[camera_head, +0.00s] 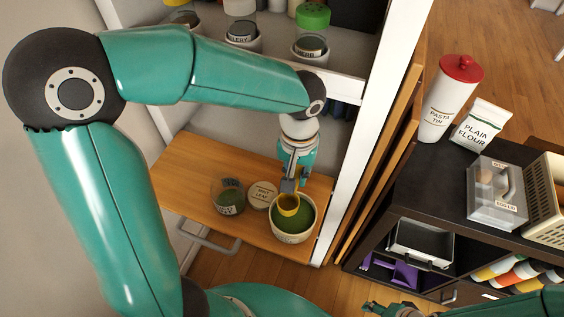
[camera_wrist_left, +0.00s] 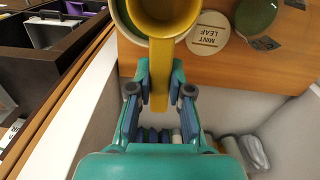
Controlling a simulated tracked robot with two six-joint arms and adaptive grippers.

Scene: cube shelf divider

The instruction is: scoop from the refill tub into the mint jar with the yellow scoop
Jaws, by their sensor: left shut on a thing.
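My left gripper (camera_head: 290,184) is shut on the handle of the yellow scoop (camera_head: 288,204). In the left wrist view the gripper (camera_wrist_left: 158,92) pinches the scoop's handle, and the scoop's bowl (camera_wrist_left: 165,12) shows at the top edge. The scoop is over or in the far part of the refill tub (camera_head: 313,212), a pale round tub with green contents. I cannot tell whether the bowl touches them or holds any. The clear mint jar (camera_head: 228,196) with green inside stands to the left. The mint leaf lid (camera_head: 263,194) lies between them. My right gripper (camera_head: 390,310) is partly visible at the bottom edge.
The jar, lid and tub are on a wooden pull-out board (camera_head: 185,170) with a metal handle (camera_head: 208,238). A white cabinet post (camera_head: 372,130) stands close to the right. Jars line the shelf above. A dark unit (camera_head: 440,190) with containers is at right.

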